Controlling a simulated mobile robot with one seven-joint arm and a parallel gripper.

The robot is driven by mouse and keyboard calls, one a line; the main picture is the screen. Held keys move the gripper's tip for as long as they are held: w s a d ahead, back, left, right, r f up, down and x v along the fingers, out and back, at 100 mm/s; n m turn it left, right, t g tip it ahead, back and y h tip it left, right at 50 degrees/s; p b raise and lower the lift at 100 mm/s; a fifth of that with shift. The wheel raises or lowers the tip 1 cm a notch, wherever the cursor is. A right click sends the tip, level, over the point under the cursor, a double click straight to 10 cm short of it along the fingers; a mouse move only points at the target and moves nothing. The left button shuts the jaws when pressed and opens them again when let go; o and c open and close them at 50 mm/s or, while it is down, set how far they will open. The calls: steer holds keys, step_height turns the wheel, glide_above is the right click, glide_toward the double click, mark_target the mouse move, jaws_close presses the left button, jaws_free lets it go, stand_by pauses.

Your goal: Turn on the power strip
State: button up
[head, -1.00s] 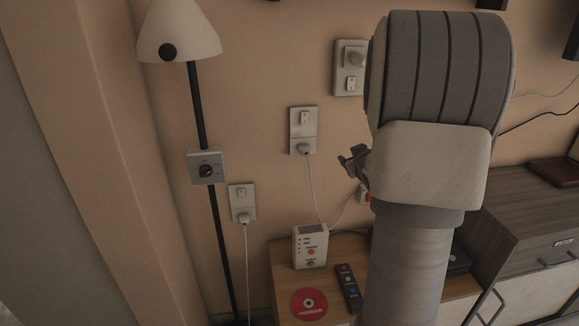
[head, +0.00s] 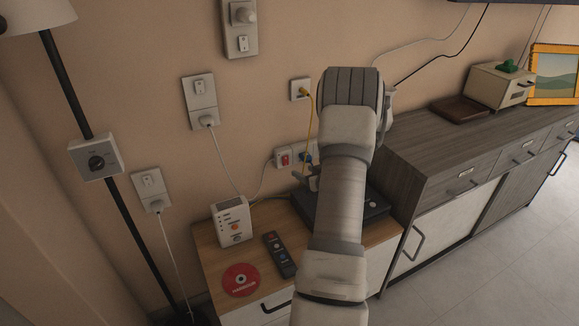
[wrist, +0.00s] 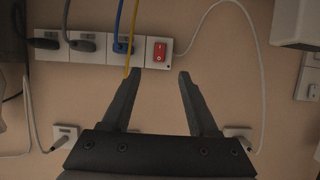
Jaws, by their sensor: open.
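The power strip (wrist: 113,48) is a white bar on the wall, across the upper part of the wrist view. Its red rocker switch (wrist: 159,51) is at the right end there. In the head view my gripper (head: 304,176) shows partly beside my arm, below the strip.
A wooden cabinet (head: 215,270) below holds a white router-like box (head: 231,221), a remote (head: 279,254), a red disc (head: 241,280) and a black box (head: 373,205). A grey sideboard (head: 440,155) stands at right, a lamp pole (head: 130,200) at left.

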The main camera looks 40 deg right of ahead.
mark_target(286, 163)
steer(key=b+x, duration=0.1)
steer(key=x, duration=1.1)
steer(key=shift+w+f+b, duration=0.2)
steer(key=shift+w+b, duration=0.05)
steer(key=shift+b, duration=0.15)
jaws_close()
